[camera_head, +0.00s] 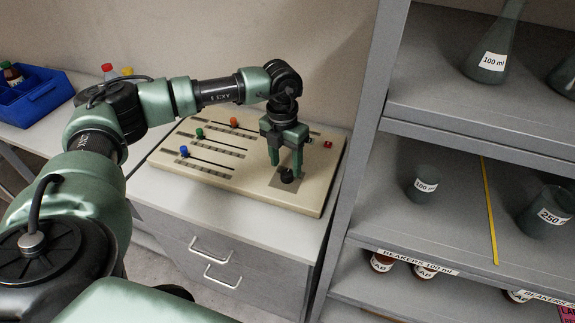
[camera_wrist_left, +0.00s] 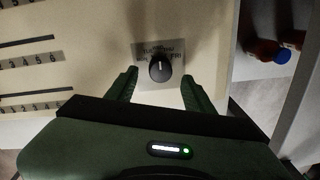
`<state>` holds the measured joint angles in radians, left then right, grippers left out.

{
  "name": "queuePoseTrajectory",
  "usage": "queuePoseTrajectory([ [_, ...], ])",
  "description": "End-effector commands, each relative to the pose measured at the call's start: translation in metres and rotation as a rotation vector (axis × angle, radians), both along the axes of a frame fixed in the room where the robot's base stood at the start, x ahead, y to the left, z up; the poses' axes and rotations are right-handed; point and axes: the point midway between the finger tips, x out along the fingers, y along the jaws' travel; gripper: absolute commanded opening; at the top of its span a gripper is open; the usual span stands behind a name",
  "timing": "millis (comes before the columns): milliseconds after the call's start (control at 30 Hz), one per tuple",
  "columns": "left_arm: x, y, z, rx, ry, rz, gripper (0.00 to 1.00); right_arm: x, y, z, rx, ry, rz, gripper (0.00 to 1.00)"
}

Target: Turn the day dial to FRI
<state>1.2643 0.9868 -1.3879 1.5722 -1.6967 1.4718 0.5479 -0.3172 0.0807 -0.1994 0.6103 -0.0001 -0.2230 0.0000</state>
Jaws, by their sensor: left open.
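The day dial (camera_head: 287,176) is a small black round knob on a grey plate, near the front right of a beige control panel (camera_head: 312,205). My right gripper is not in view.
The panel also has blue (camera_head: 184,151), green (camera_head: 199,133) and orange (camera_head: 234,122) slider knobs and a red button (camera_head: 327,144). A grey shelf (camera_head: 400,222) with flasks and beakers rises close at the right. A blue bin (camera_head: 40,95) stands at the far left.

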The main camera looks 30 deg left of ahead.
Motion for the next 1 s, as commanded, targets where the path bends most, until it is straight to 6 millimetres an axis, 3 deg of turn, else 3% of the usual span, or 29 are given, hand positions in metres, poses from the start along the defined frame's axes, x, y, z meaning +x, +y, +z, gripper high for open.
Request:
queuePoseTrajectory([
  [200,0.0,-0.001,-0.023,-0.001,0.001,0.0,0.53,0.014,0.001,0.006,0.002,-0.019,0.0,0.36],
  [333,0.0,-0.001,-0.028,0.0,0.001,0.0,0.53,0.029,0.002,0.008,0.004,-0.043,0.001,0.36],
  [500,0.0,-0.001,-0.028,0.0,0.0,-0.001,0.53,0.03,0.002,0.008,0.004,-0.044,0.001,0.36],
  [533,0.0,-0.001,-0.028,0.0,0.0,-0.001,0.5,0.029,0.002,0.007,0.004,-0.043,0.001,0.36],
  [700,0.0,-0.001,-0.027,0.0,0.0,0.0,0.03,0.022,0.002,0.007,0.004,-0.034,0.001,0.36],
  [1000,0.0,-0.001,-0.028,-0.001,-0.001,-0.022,0.0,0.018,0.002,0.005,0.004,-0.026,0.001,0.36],
])
